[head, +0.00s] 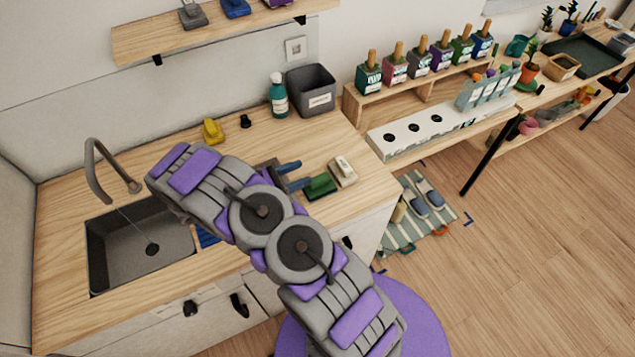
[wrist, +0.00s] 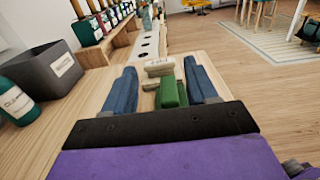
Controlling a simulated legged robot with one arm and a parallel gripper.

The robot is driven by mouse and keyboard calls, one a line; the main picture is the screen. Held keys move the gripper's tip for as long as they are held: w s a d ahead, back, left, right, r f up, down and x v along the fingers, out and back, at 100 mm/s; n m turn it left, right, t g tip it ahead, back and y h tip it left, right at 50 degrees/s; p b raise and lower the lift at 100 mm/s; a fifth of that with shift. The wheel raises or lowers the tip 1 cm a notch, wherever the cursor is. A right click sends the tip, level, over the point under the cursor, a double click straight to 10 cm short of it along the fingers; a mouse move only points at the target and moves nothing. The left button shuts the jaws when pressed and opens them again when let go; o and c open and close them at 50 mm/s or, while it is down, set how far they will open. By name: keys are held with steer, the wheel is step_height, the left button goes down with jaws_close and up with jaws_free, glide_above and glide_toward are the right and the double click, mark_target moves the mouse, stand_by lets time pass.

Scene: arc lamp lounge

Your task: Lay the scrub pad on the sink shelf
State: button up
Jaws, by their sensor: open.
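A green block, apparently the scrub pad (head: 320,187), lies on the wooden counter. In the wrist view the green pad (wrist: 172,93) shows between the two blue fingers, nearer the right one. My gripper (head: 302,174) is open, low over the counter just left of the pad, and its blue fingers (wrist: 160,66) point toward it. I cannot tell whether they touch it. A wooden wall shelf (head: 150,40), apparently the sink shelf, is above the counter at the upper left. It holds a few small grey, blue and purple items along its right part.
A pale block with a label (head: 343,170) lies just beyond the pad. A dark bin (head: 311,92) and a green bottle (head: 277,97) stand at the wall. The sink (head: 110,255) and curved faucet (head: 92,170) are left. A yellow object (head: 212,131) sits behind my arm.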

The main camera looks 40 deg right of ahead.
glide_toward(319, 179)
steer(key=shift+s+d+f+b, duration=0.1)
steer(key=shift+d+f+b, duration=0.05)
steer(key=shift+d, duration=0.35)
steer(key=shift+s+d+f+b, duration=0.1)
steer(key=shift+d+f+b, duration=0.1)
steer(key=shift+d, duration=0.3)
steer(key=shift+x, duration=3.95)
steer(key=shift+f, duration=0.1)
jaws_close()
